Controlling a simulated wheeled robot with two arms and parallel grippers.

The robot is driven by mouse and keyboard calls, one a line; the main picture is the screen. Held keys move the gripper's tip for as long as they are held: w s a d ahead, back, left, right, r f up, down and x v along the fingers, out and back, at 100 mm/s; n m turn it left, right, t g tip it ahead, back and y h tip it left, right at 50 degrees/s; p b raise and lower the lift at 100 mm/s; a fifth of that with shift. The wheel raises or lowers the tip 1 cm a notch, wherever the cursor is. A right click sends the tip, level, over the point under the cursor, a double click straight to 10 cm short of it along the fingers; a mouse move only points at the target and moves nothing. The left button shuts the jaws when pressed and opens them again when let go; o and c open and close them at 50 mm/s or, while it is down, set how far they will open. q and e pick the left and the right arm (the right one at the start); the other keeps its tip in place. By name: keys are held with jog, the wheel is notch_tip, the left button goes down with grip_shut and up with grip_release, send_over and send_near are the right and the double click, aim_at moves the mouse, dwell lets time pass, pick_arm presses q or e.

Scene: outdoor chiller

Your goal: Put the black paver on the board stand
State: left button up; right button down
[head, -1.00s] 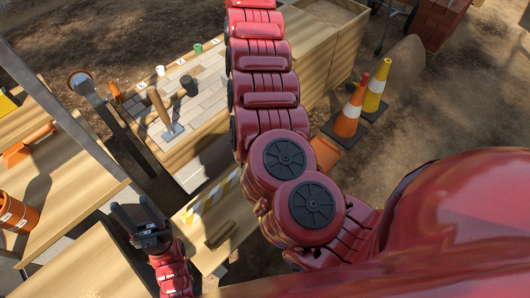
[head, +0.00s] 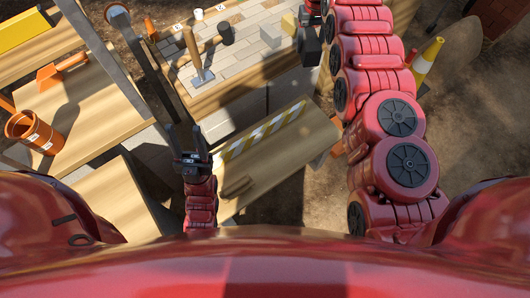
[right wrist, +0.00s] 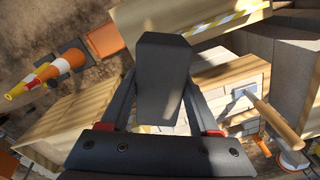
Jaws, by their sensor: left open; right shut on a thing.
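My right gripper (right wrist: 165,105) is shut on the black paver (right wrist: 163,75), a dark grey block that stands out between the fingers in the right wrist view. In the head view the dark paver (head: 309,48) shows at the top, left of my right arm and beside the paved bench. My left gripper (head: 188,150) is open and empty, low at centre-left. A wooden board surface with a yellow-and-white striped edge (head: 295,148) lies between the arms; I cannot tell for sure whether it is the board stand.
An orange bucket (head: 35,132) and orange scoop (head: 58,70) are at left. The striped board is mostly clear.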

jog(key=shift+s+a+f, duration=0.1)
jog(key=shift+a+f, duration=0.1)
jog(key=shift+f, duration=0.35)
jog(key=shift+a+f+b, duration=0.35)
jog(key=shift+f+b, duration=0.1)
jog(key=shift+f, duration=1.05)
jog(key=s+a+f+n+b, duration=0.1)
jog(key=a+f+b, duration=0.1)
jog(key=f, duration=0.6)
jog(key=shift+a+n, duration=0.3)
jog(key=shift+a, duration=0.3)
